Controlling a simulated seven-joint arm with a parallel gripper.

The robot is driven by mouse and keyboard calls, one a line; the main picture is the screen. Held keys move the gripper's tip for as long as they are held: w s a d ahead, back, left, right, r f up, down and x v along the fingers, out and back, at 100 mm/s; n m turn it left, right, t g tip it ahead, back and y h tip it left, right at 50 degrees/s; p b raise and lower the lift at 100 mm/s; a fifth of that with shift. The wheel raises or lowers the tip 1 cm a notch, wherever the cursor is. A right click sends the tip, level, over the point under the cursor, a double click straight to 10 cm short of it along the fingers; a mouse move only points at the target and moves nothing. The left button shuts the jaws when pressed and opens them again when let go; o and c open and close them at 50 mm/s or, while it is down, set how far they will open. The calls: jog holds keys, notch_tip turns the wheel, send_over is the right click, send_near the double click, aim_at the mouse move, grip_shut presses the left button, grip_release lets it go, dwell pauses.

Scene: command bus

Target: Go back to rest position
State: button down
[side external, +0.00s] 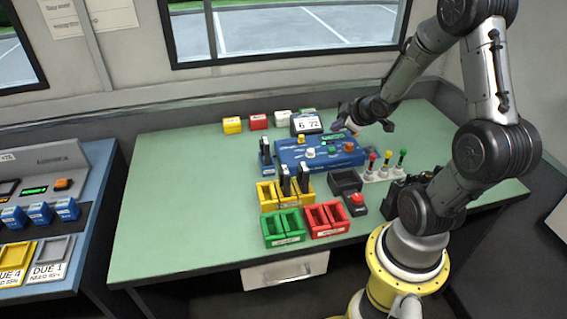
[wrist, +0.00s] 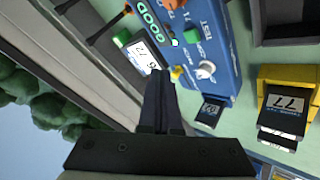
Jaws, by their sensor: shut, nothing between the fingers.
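My gripper (wrist: 163,80) is shut and empty. In the side external view my gripper (side external: 345,122) is above the back of the green table, over the right part of the blue test device (side external: 295,158). A small display reading 6 and 72 (side external: 306,122) stands behind the device.
Small coloured boxes (side external: 258,121) line the back. The table's left side is clear.

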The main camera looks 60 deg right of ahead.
jog(key=w+a+r+n+t, duration=0.2)
jog(key=w+a+r+n, duration=0.1)
jog(key=w+a+r, duration=0.4)
jog(key=s+a+r+m+t+y, duration=0.1)
jog(key=s+a+r+y, duration=0.15)
jog(key=a+r, duration=0.8)
jog(key=s+a+f+m+g+y, duration=0.1)
jog(key=s+a, duration=0.3)
jog(key=s, duration=0.4)
jog(key=s+a+f+m+g+y, duration=0.1)
jog(key=s+a+f+m+g, duration=0.1)
jog(key=s, duration=0.7)
jog(key=shift+a+f+m+g, duration=0.2)
jog(key=shift+a+m+g, duration=0.5)
jog(key=shift+a+g, duration=0.45)
